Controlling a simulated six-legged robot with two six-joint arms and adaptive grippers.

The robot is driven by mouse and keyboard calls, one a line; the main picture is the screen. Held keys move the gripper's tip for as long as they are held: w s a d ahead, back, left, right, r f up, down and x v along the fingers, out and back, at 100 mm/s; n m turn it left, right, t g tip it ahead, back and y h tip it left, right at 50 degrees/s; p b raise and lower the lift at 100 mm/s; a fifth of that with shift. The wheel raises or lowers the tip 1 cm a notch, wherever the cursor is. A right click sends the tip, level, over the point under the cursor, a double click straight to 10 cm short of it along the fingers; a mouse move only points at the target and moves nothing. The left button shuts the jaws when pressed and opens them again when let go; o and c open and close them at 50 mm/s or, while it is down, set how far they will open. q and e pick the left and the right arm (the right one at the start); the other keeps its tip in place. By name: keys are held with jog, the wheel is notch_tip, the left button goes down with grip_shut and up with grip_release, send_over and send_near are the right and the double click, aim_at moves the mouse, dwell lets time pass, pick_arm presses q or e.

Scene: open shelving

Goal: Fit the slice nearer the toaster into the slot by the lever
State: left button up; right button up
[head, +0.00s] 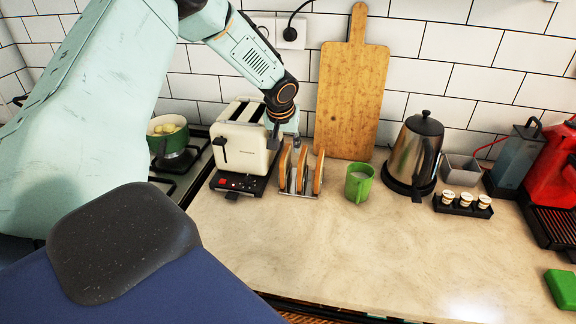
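The cream toaster (241,146) stands on a dark base at the back left, with two slots on top. A dark lever (222,150) shows at the left of its front. Just right of it, a metal rack (299,192) holds upright brown bread slices. The slice nearer the toaster (285,166) is the leftmost in the rack. My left gripper (284,136) points down over the toaster's right side and the back of the rack. Its fingertips are small and partly hidden, so I cannot tell whether it is open or holds anything. My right gripper is out of view.
A green mug (359,184) stands right of the rack. A cutting board (350,95) leans on the wall behind. A kettle (415,155) and a tray of small cups (463,204) are farther right. A green pot (169,138) sits left on the stove. The front counter is clear.

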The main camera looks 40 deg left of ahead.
aim_at(284, 152)
pick_arm(q)
jog(key=f, duration=0.1)
jog(key=a+f, duration=0.1)
jog(key=f, duration=0.1)
jog(key=shift+w+f, duration=0.1)
jog(key=shift+f, duration=0.1)
jog(key=shift+w+f, duration=0.15)
jog(key=shift+f, duration=0.4)
jog(key=shift+w+a+f, duration=0.2)
jog(key=shift+w+f, duration=0.2)
jog(key=shift+w, duration=0.05)
jog(key=shift+s+d+r, duration=0.15)
jog(key=shift+s+r, duration=0.05)
jog(key=shift+s, duration=0.1)
jog(key=shift+w+f, duration=0.25)
jog(key=shift+f, duration=0.15)
jog(key=shift+s+r, duration=0.1)
